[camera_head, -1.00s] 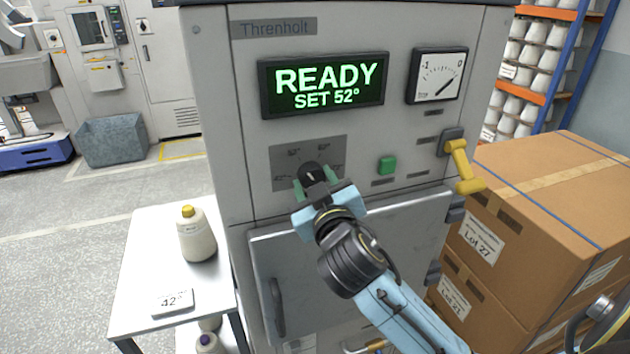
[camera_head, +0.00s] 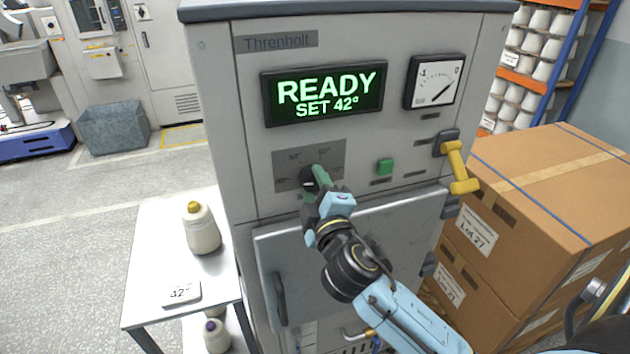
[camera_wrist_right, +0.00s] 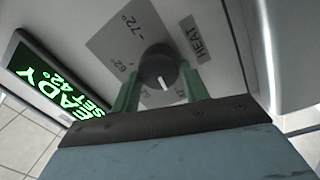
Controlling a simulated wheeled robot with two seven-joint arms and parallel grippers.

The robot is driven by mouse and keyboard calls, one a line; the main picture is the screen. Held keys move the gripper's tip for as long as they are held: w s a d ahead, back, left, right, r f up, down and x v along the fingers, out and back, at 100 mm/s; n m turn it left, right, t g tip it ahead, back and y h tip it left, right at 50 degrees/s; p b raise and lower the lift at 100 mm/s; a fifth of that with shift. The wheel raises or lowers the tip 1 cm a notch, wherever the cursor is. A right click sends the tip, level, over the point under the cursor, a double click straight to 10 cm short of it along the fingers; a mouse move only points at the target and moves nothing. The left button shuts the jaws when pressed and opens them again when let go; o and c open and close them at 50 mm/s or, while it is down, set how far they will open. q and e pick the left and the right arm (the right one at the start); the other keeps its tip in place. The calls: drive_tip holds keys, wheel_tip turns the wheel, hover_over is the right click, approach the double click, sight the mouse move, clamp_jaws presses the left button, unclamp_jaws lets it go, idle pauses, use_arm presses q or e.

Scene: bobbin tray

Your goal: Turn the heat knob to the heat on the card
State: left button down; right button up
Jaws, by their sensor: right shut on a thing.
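The black heat knob (camera_head: 308,176) sits on a grey dial plate (camera_head: 335,153) on the front of the Threnholt cabinet. My right gripper (camera_head: 318,184) is shut on it, with green fingers on either side in the right wrist view (camera_wrist_right: 158,88). The knob (camera_wrist_right: 158,66) has a white pointer mark. The display (camera_head: 324,93) reads READY, SET 42°. The card (camera_head: 181,293) on the white side table reads 42°. My left gripper is not in view.
A green button (camera_head: 385,167) and a yellow lever handle (camera_head: 458,168) are right of the knob. A yellow-topped bobbin (camera_head: 202,232) stands on the side table (camera_head: 150,250). Cardboard boxes (camera_head: 540,185) are stacked at the right.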

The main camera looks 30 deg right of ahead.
drive_tip(key=shift+n, duration=0.7)
drive_tip(key=shift+n+p, duration=0.3)
drive_tip(key=shift+p, duration=0.05)
drive_tip(key=o, duration=1)
drive_tip(key=b+v, duration=0.4)
drive_tip(key=v, duration=0.9)
drive_tip(key=shift+s+f, duration=0.15)
drive_tip(key=shift+f, duration=0.05)
